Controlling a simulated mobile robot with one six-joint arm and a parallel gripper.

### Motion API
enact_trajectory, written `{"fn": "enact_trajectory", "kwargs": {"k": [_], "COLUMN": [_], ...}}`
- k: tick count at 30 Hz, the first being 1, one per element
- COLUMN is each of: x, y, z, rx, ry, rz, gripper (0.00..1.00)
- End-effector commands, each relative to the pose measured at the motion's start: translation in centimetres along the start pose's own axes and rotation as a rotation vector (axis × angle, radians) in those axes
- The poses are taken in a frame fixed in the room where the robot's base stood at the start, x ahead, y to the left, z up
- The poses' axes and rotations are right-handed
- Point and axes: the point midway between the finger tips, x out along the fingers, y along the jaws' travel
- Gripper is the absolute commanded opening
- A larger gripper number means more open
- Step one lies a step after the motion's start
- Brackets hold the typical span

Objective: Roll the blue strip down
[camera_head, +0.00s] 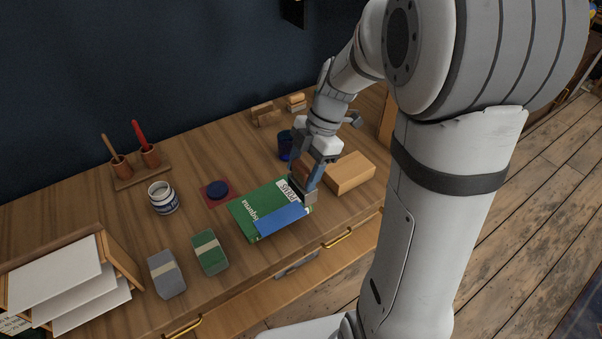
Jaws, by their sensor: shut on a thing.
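The blue strip (281,219) lies along the near right part of a green book (252,209), which lies flat on the wooden desk. A white label with dark text (287,190) is on the book near the strip's far end. My gripper (304,180) points down over the book's right end, shut on a small roller-like tool (303,197) with a grey lower end. The tool is at the right end of the strip; I cannot tell whether it touches. My fingers partly hide the tool and the book's right corner.
A wooden block (350,174) lies close right of my gripper, with a dark blue cup (285,145) behind. A dark round pad on a red square (216,190), a jar (163,197) and green (210,252) and grey (166,274) blocks stand left. The desk's front edge is near.

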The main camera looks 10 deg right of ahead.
Motion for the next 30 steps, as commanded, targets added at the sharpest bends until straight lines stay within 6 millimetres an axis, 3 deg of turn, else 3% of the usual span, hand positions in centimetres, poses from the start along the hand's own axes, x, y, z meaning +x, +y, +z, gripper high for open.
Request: {"fn": "enact_trajectory", "kwargs": {"k": [12, 30], "x": [-3.1, -3.2], "y": [0.0, 0.0], "z": [-1.4, -1.5], "rx": [-0.004, -0.005], "ry": [-0.001, 0.000], "rz": [-0.001, -0.002], "gripper": [0.35, 0.35]}}
